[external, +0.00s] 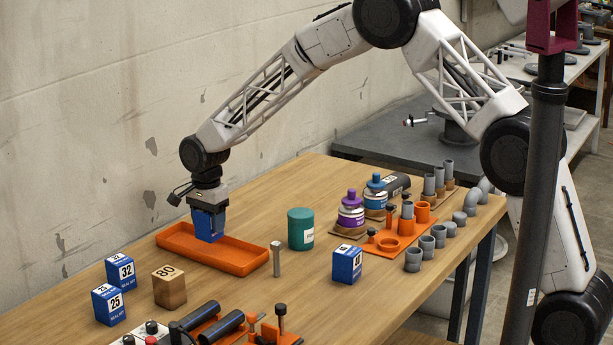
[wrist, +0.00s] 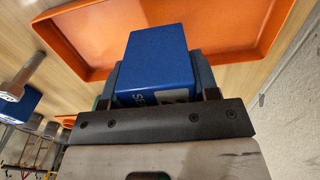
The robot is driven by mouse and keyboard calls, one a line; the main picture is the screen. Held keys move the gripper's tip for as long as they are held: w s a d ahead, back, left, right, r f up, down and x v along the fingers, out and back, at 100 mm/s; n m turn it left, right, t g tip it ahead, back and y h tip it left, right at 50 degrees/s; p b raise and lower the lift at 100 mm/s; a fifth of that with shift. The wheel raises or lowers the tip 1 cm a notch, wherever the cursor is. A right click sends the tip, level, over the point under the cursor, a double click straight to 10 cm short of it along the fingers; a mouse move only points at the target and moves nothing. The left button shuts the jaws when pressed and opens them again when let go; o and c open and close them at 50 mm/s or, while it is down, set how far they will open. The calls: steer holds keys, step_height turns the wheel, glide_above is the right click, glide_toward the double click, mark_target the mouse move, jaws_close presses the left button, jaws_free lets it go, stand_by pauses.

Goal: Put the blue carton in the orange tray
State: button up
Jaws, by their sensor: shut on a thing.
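My gripper (external: 209,203) is shut on a blue carton (external: 208,226) and points down over the orange tray (external: 254,267). In the wrist view the blue carton (wrist: 155,62) sits between the fingers, with part of its white label showing near the jaws. The orange tray (wrist: 90,20) lies beyond the carton in that view. In the external view the carton's lower end overlaps the tray's inside; I cannot tell whether it touches the tray floor.
Other blue cartons stand at the left (external: 120,271), at the front left (external: 109,305) and right of centre (external: 347,264). A wooden block (external: 169,287), a grey bolt (external: 276,259) and a green canister (external: 301,229) stand near the tray. The wall rises behind it.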

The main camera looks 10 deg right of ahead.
mark_target(209, 234)
steer(key=shift+f, duration=1.85)
steer(key=shift+f, duration=0.1)
steer(key=o, duration=0.9)
step_height(209, 234, up, 12)
steer(key=shift+r, duration=0.1)
